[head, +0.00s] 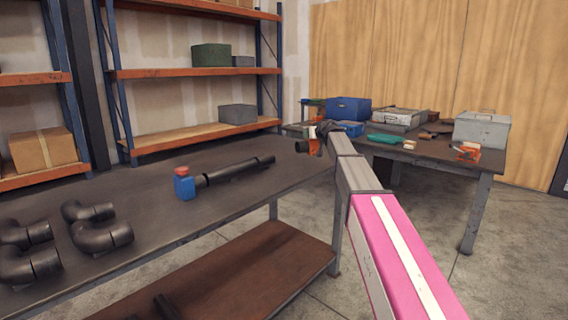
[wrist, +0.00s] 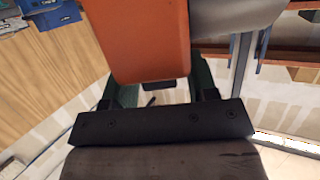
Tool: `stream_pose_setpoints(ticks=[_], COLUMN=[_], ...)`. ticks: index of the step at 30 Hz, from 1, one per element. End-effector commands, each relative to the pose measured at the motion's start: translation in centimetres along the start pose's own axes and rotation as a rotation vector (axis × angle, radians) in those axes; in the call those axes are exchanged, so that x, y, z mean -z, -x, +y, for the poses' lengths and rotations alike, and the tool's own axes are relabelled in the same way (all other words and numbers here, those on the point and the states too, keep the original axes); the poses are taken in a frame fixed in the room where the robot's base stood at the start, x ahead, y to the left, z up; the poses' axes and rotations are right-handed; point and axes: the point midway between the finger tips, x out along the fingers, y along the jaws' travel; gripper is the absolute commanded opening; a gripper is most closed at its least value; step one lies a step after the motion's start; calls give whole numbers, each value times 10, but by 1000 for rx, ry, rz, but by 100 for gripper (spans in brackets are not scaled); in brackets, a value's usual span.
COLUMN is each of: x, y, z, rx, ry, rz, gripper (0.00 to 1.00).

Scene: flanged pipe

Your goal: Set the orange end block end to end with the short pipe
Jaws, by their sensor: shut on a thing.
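My gripper (head: 319,138) is at the end of my arm, above the far right end of the dark workbench. It is shut on the orange end block (head: 303,146), which also fills the upper middle of the wrist view (wrist: 150,35), between the fingers. A grey rounded part (wrist: 235,14) shows beside the block there; I cannot tell what it belongs to. A dark pipe run (head: 240,170) lies on the bench, left of and apart from the held block. A blue block with a red top (head: 184,186) sits at its left end. I cannot tell which section is the short pipe.
Several black pipe elbows (head: 98,238) lie on the left of the workbench (head: 150,215). A second table (head: 450,165) with a blue box (head: 348,109) and a grey toolbox (head: 481,130) stands behind my arm.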

Motion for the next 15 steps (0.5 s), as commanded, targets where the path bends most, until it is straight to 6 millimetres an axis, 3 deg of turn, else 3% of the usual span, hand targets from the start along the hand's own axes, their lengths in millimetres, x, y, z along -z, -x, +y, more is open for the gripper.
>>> stream_pose_setpoints(ticks=[1,6,15], x=[16,50,102], y=[-24,-77,-144], z=[-2,-22,-55], rx=[35,164,352], ry=[8,48,107], rz=[4,4,4], gripper=[0,0,0])
